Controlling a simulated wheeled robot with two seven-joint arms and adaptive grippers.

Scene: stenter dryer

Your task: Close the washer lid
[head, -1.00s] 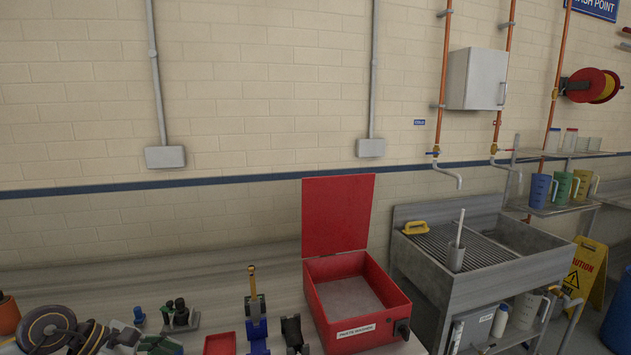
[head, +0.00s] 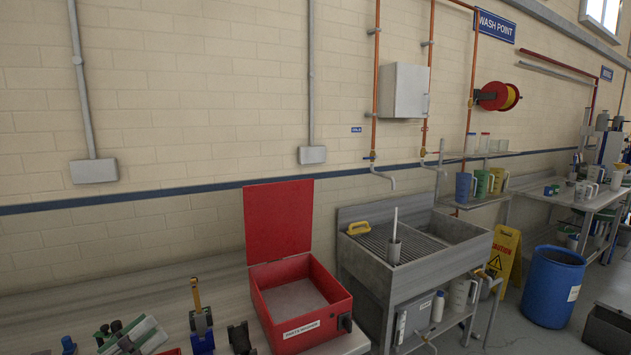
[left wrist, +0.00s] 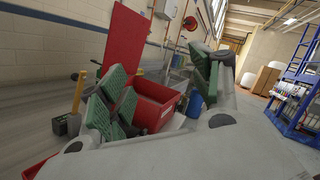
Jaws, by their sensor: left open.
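The red parts washer (head: 325,318) sits on the grey bench, with a white label and dark knob on its front. Its red lid (head: 279,220) stands upright at the back, so the washer is open and its grey inside shows. In the left wrist view the lid (left wrist: 124,45) and the red box (left wrist: 150,112) lie beyond my fingers, partly hidden by them. My left gripper (head: 135,336) is low at the left of the head view, left of the washer and apart from it. In the wrist view its green-padded fingers (left wrist: 160,85) are spread and empty. My right gripper is not seen.
A yellow-topped tool in a blue holder (head: 202,325) and a dark block (head: 240,337) stand on the bench left of the washer. A metal sink (head: 410,265) adjoins on the right, with a yellow caution sign (head: 507,258) and blue barrel (head: 553,285) beyond.

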